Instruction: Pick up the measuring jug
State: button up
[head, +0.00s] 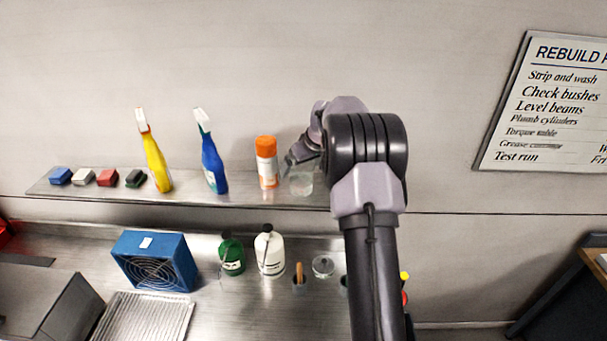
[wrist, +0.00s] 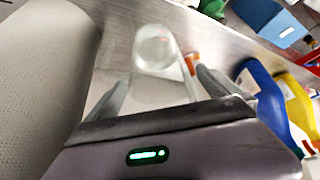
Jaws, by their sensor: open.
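The measuring jug (head: 302,184) is clear and stands on the wall shelf, just right of an orange-capped canister. In the wrist view the see-through jug (wrist: 157,48) shows between my two fingers, its lower part blending with the background. My gripper (head: 290,160) is at the jug's upper part in the head view. In the wrist view my gripper (wrist: 163,76) is open, with one finger on each side of the jug. I cannot tell whether either finger touches it. My arm hides the shelf to the right of the jug.
The orange-capped canister (head: 267,164) stands close on the left. A blue spray bottle (head: 214,166), a yellow spray bottle (head: 156,163) and several small blocks are farther left on the shelf (head: 240,198). The bench below holds a blue fan box (head: 153,262) and bottles.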

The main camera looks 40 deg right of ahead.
jog(key=shift+w+f, duration=0.2)
jog(key=shift+s+r, duration=0.15)
jog(key=shift+s, duration=0.05)
jog(key=shift+c, duration=0.9)
jog(key=shift+s, duration=0.1)
jog(key=c, duration=1.8)
jog(key=shift+c, duration=0.2)
